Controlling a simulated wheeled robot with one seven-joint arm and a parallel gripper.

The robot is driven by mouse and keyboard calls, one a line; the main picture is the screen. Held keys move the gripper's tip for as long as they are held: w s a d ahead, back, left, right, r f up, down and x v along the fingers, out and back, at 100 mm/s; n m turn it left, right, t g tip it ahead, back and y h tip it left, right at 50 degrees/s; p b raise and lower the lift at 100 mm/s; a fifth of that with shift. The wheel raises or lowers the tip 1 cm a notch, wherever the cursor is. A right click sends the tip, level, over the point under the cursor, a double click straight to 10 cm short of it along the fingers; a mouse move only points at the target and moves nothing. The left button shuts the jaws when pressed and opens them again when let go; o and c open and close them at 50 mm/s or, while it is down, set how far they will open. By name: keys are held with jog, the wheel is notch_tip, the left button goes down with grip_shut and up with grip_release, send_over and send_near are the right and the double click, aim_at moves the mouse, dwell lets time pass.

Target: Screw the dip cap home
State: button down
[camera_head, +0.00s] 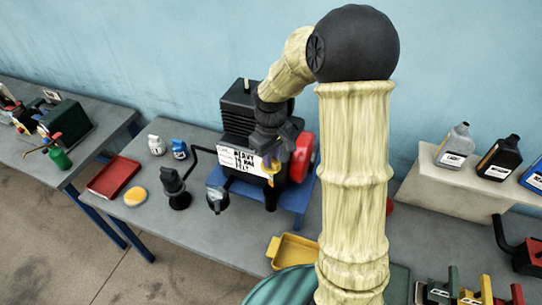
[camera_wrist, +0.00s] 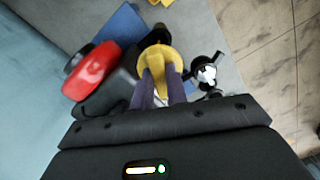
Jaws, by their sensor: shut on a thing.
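The yellow dip cap (camera_wrist: 168,54) is between the two dark purple fingers of my gripper (camera_wrist: 159,82) in the wrist view. My gripper is shut on it. In the head view my gripper (camera_head: 270,168) is at the front of the black machine (camera_head: 238,110), beside its white label, with a little yellow showing. The cap is right by the machine's dark body (camera_wrist: 118,92) in the wrist view. The fingers and cap hide what lies under it, so I cannot tell how the cap sits on its opening.
The machine has a red round part (camera_head: 303,157) close to my gripper and stands on a blue base (camera_head: 288,205). A dark lamp-like item (camera_head: 174,188), a red tray (camera_head: 114,176) and a yellow tray (camera_head: 295,252) are around it. Bottles (camera_head: 455,146) stand on a right-hand shelf.

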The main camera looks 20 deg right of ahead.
aim_at(271, 181)
dwell(0.4)
jog(key=shift+f+b, duration=3.1)
jog(key=shift+f, duration=1.4)
jog(key=shift+f+b, duration=0.75)
jog(key=shift+f, duration=0.45)
